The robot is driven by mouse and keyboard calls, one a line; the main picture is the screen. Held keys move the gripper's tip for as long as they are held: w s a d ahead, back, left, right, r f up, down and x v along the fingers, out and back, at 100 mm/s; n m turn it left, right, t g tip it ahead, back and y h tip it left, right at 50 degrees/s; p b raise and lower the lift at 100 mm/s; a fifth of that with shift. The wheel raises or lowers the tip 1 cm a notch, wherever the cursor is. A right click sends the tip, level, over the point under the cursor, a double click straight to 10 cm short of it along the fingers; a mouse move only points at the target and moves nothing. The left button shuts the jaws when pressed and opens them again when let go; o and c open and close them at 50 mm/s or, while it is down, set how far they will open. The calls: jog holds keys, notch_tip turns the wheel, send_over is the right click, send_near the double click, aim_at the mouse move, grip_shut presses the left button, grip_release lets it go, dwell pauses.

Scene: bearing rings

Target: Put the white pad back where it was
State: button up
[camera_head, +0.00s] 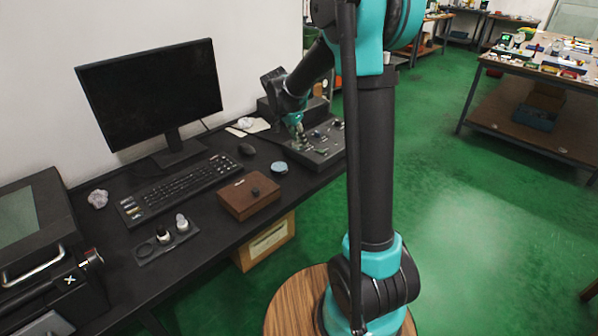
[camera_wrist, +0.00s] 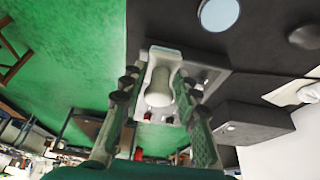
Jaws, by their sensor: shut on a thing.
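My gripper (camera_head: 296,124) is above the dark control panel (camera_head: 328,155) at the right end of the desk. In the wrist view my gripper (camera_wrist: 162,90) is shut on a pale white pad (camera_wrist: 158,88) with a rounded handle and a squarish end. The pad is hard to make out in the head view. A small dark rack (camera_head: 150,256) lies at the desk's front left.
A brown box (camera_head: 243,203) with a black knob, a keyboard (camera_head: 180,188), a mouse (camera_head: 247,149) and a pale blue disc (camera_head: 279,168) are on the desk. The monitor (camera_head: 150,92) stands behind. A black case (camera_head: 40,240) is left of the rack.

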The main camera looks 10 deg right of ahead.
notch_tip(320, 180, down, 14)
jog(key=shift+f, duration=0.1)
dwell(0.4)
jog(key=o, duration=1.1)
jog(key=v, duration=1.2)
jog(key=s+d+f+n+y, duration=0.1)
jog(key=s+d+n, duration=0.1)
jog(key=s, duration=0.7)
jog(key=s+d+f+n+t+y, duration=0.1)
jog(key=s+d+n, duration=0.2)
jog(key=s, duration=0.6)
jog(key=s+d+f+n+y, duration=0.1)
jog(key=s+d+f+n, duration=0.1)
jog(key=s+n, duration=0.3)
jog(key=shift+s+d+n+y, duration=0.15)
jog(key=shift+s+d, duration=0.05)
jog(key=shift+s, duration=0.55)
jog(key=shift+s+d+n+y, duration=0.1)
jog(key=shift+s+d, duration=0.05)
jog(key=shift+s, duration=0.6)
jog(key=shift+s+d+n+y, duration=0.15)
jog(key=shift+s+d, duration=0.05)
jog(key=shift+s, duration=0.6)
